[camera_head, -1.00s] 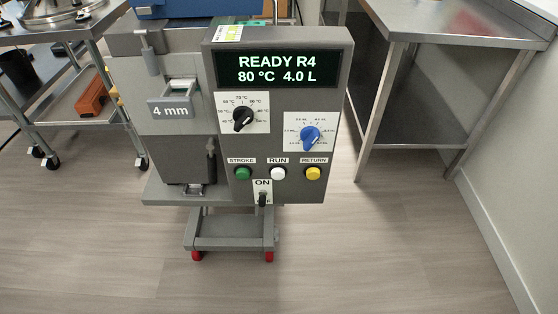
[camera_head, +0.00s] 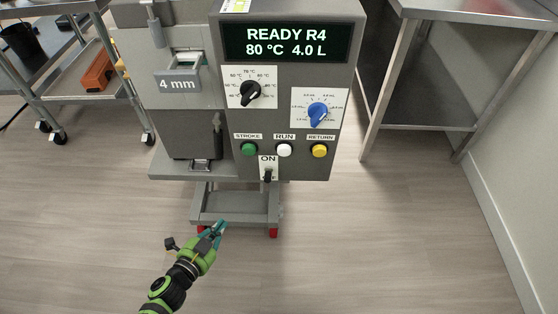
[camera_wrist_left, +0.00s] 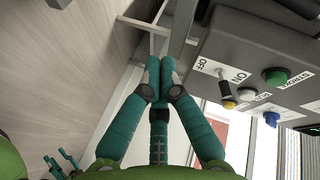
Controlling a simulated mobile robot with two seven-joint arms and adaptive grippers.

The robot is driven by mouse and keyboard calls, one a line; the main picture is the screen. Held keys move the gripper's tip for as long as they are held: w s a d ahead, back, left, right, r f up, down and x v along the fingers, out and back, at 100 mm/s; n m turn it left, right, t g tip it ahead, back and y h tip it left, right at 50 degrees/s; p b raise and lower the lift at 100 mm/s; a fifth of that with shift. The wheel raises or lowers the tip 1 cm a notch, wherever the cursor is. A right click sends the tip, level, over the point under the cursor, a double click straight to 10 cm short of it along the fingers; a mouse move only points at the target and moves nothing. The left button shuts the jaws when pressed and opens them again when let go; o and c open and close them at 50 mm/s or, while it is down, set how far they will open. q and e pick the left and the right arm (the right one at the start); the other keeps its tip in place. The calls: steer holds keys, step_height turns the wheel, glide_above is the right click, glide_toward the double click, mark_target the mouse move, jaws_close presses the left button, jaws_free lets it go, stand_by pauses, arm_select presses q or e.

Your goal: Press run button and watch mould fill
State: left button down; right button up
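The depositor's control box (camera_head: 290,105) faces me, with its display reading READY R4, 80 °C, 4.0 L. The white RUN button (camera_head: 284,150) sits between the green STROKE button (camera_head: 249,149) and the yellow RETURN button (camera_head: 319,151). The power switch (camera_head: 267,175) is below, under an ON label. My left gripper (camera_head: 217,229) is low in front of the machine, below the buttons and apart from them. In the left wrist view its teal fingers (camera_wrist_left: 160,78) are together with nothing between them. The mould is not clearly visible.
A black dial (camera_head: 251,94) and a blue dial (camera_head: 318,113) sit above the buttons. A 4 mm plate (camera_head: 178,83) is on the machine's left part. A steel table (camera_head: 470,12) stands right, a cart (camera_head: 88,88) left. The floor in front is clear.

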arm_select(q)
steer(key=s+d+r+m+h, duration=0.1)
steer(key=d+r+m+h, duration=0.2)
steer(key=r+m, duration=0.3)
steer(key=s+d+r+m+h, duration=0.2)
steer(key=d+r+m+h, duration=0.2)
steer(key=r, duration=0.9)
steer(key=shift+d+m+g, duration=0.4)
steer(key=shift+d+m, duration=0.55)
steer(key=shift+m, duration=0.15)
